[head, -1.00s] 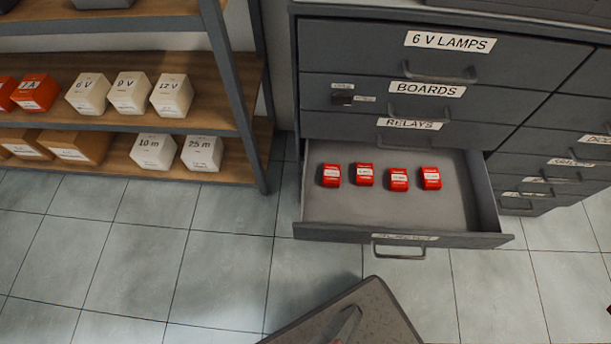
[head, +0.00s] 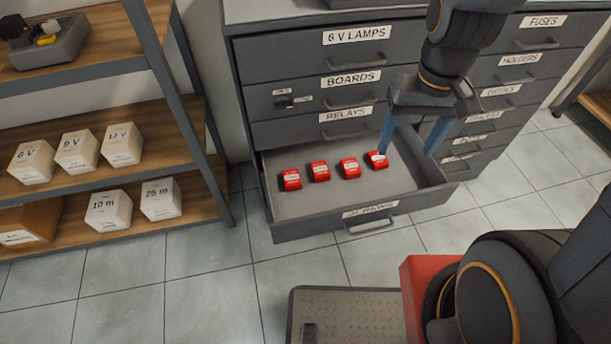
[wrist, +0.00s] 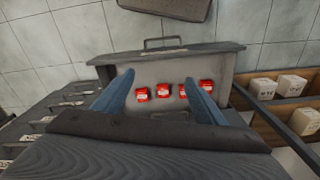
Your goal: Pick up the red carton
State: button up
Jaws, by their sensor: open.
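Several small red cartons with white labels stand in a row inside the open grey drawer (head: 300,205). In the head view they run from the left one (head: 290,180) through two middle ones (head: 319,171) (head: 350,168) to the right one (head: 376,160). My gripper (head: 406,153) is open and empty above the right part of the drawer, its blue fingers pointing down. Its left finger overlaps the right carton's edge in the head view. In the wrist view, two cartons (wrist: 142,94) (wrist: 163,90) appear between the fingers; the right finger partly covers another (wrist: 184,90).
The drawer's walls surround the cartons, and the cabinet (head: 310,90) with shut drawers rises behind. A shelf rack (head: 160,90) with white boxes (head: 76,150) stands at left. Tiled floor (head: 215,270) in front of the drawer is clear.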

jog(key=w+a+f+n+t+b, duration=0.2)
jog(key=w+a+f+b, duration=0.35)
jog(key=w+f, duration=0.7)
jog(key=n+t+y, duration=0.1)
jog(key=t, duration=0.1)
send_near(321, 169)
jog(key=shift+w+d+f+b, duration=0.1)
jog(key=shift+w+f+b, duration=0.3)
jog(key=shift+s+x, duration=0.15)
jog(key=shift+x, duration=1.8)
jog(key=shift+s+x, duration=0.15)
jog(key=shift+x, duration=1.8)
jog(key=shift+f, duration=0.1)
jog(key=c, duration=1.2)
